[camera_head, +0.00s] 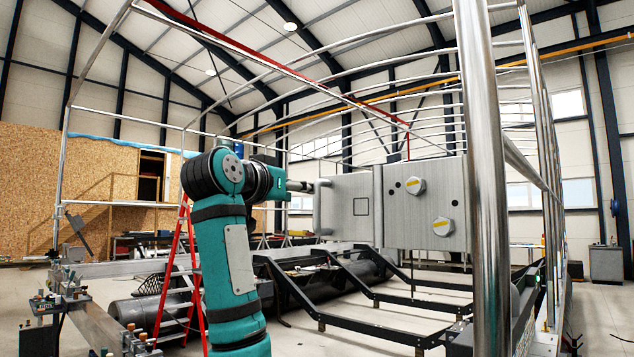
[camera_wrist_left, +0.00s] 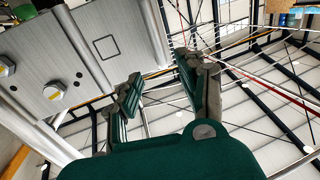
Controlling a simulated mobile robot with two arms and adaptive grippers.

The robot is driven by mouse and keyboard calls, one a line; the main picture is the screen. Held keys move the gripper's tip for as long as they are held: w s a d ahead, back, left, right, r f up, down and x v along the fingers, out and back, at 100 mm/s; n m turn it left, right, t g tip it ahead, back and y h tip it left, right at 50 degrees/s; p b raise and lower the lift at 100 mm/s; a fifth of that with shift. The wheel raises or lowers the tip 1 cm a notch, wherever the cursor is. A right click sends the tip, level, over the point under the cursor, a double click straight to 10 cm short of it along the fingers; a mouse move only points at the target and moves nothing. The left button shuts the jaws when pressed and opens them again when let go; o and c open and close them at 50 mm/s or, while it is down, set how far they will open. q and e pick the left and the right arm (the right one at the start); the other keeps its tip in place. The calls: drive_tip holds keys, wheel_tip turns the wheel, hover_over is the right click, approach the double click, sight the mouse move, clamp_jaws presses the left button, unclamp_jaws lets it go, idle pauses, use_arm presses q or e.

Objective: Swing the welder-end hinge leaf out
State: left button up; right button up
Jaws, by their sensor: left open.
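The hinge is a grey metal plate pair. Its left leaf (camera_head: 345,206), with a small square outline, meets the right leaf (camera_head: 428,185) at a vertical joint. The right leaf carries two bolt heads with yellow marks. A rounded vertical bar (camera_head: 317,210) runs along the left leaf's free edge. My left gripper (camera_head: 303,186) is beside that edge, at its upper part; contact cannot be told. In the left wrist view my left gripper (camera_wrist_left: 160,84) has its fingers apart with nothing between them, and the outlined leaf (camera_wrist_left: 122,55) lies to their left. My right gripper is not in view.
A thick metal post (camera_head: 482,150) stands upright at the right. Black frames (camera_head: 350,285) and dark cylinders lie on the floor below the hinge. A red stepladder (camera_head: 180,270) stands behind my left arm. A curved tube framework spans overhead.

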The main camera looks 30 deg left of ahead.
sight(316, 193)
use_arm(q)
drive_tip(key=w+p, duration=0.1)
drive_tip(key=w, duration=0.2)
drive_tip(key=w+p, duration=0.2)
drive_tip(key=w, duration=0.1)
drive_tip(key=w+a+p, duration=0.1)
drive_tip(key=w+p, duration=0.1)
drive_tip(key=w, duration=0.1)
drive_tip(key=shift+w, duration=0.3)
drive_tip(key=shift+c, duration=0.4)
clamp_jaws()
drive_tip(key=shift+w+f, duration=0.1)
